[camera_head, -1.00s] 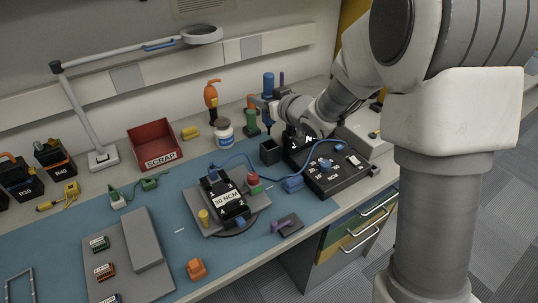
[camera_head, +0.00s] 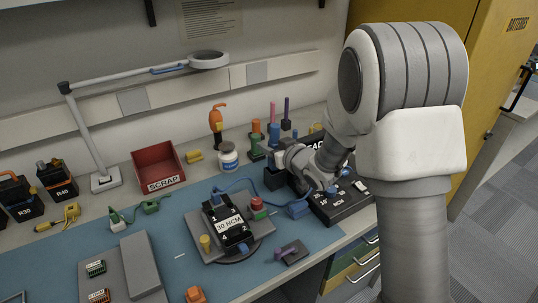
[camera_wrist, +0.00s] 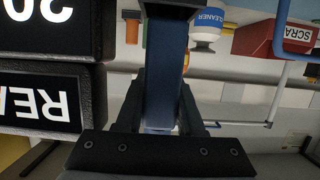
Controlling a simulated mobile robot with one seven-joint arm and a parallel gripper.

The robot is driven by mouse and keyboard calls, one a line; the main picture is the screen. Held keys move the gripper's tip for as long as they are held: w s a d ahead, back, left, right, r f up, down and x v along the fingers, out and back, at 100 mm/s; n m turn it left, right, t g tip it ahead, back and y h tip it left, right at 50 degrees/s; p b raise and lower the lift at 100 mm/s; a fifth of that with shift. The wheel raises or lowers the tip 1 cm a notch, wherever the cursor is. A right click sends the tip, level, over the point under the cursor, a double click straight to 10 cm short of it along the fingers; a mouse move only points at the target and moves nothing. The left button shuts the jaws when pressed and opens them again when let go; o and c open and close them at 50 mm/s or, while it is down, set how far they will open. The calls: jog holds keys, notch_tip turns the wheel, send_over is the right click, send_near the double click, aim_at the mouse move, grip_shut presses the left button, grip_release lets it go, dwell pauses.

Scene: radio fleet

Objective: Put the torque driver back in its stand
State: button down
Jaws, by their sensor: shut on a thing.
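The torque driver, with a blue handle (camera_head: 275,132), stands upright in my gripper (camera_head: 282,158) at the back right of the bench. In the wrist view the blue handle (camera_wrist: 165,75) runs between the two dark fingers of my gripper (camera_wrist: 160,105), which are shut on it. The stand, a small black square block (camera_head: 275,180), is directly below my gripper in the head view. A dark block edge (camera_wrist: 172,10) crosses the driver's far end in the wrist view. The driver's lower end is hidden, and I cannot tell how deep it sits.
A black lettered box (camera_head: 333,208) is close to the right of the stand. An orange-topped tool (camera_head: 256,130) and a white cleaner jar (camera_head: 228,157) stand to the left. A red scrap bin (camera_head: 158,166) is further left. A 30 NCM unit (camera_head: 229,225) sits in front.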

jog(key=shift+f, duration=1.05)
jog(key=shift+f, duration=0.1)
jog(key=shift+f+b, duration=0.15)
jog(key=shift+b, duration=0.25)
jog(key=c, duration=0.5)
grip_release()
jog(key=shift+p, duration=0.3)
